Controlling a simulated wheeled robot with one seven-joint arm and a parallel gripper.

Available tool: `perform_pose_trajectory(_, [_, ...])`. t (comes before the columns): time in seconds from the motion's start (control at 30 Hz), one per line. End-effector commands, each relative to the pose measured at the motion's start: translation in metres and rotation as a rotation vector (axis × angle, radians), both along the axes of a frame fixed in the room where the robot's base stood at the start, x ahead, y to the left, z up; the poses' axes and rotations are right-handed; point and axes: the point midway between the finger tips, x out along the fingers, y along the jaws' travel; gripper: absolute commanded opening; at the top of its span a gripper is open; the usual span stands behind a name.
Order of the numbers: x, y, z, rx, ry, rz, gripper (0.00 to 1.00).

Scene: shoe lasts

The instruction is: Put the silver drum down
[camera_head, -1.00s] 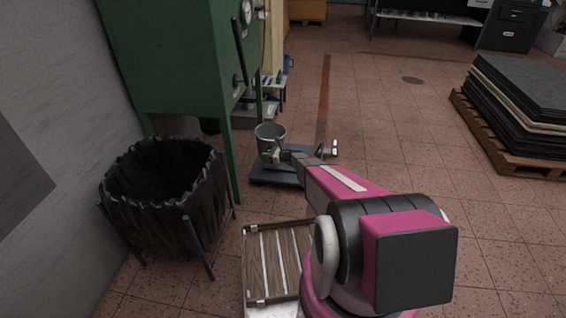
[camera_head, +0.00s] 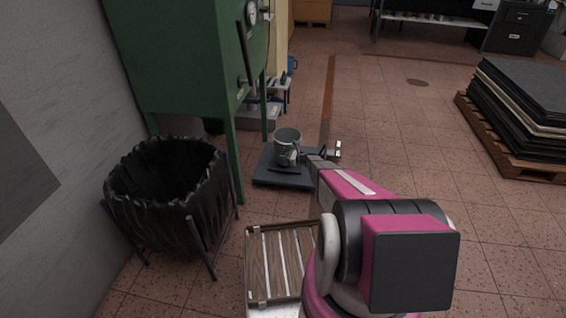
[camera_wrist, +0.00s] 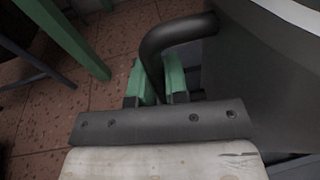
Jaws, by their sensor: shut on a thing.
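The silver drum (camera_head: 287,138) is an open-topped metal vessel, upright above a low dark platform (camera_head: 264,178) on the floor. I cannot tell whether its base touches the platform. My gripper (camera_head: 290,158) is at the drum's near side. In the wrist view, my gripper's green fingers (camera_wrist: 160,82) are shut on the drum's dark bent handle (camera_wrist: 165,40). The drum's grey wall (camera_wrist: 265,70) fills the right of that view. The drum's bottom is not clearly seen there.
A green machine (camera_head: 180,60) with legs stands behind and left of the platform. A black-lined bin (camera_head: 170,205) stands at the left. A slatted wooden rack (camera_head: 268,262) lies in front. A pallet of dark sheets (camera_head: 530,100) is at the right. The floor between is clear.

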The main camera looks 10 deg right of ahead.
Motion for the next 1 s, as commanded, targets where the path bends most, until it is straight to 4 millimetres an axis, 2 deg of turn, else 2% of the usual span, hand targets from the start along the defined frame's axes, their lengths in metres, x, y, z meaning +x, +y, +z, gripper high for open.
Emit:
perform_pose_trajectory(0.2, [0.001,0.0,-0.028,0.0,-0.002,0.0,0.0])
perform_pose_trajectory(0.6, [0.0,0.0,-0.032,0.0,-0.002,0.0,0.0])
perform_pose_trajectory(0.63, [0.0,0.0,-0.033,0.0,0.0,0.0,0.17])
perform_pose_trajectory(0.7, [0.0,0.0,-0.033,0.0,0.0,0.0,0.4])
perform_pose_trajectory(1.0, [0.0,0.0,-0.032,0.0,0.0,0.0,0.4])
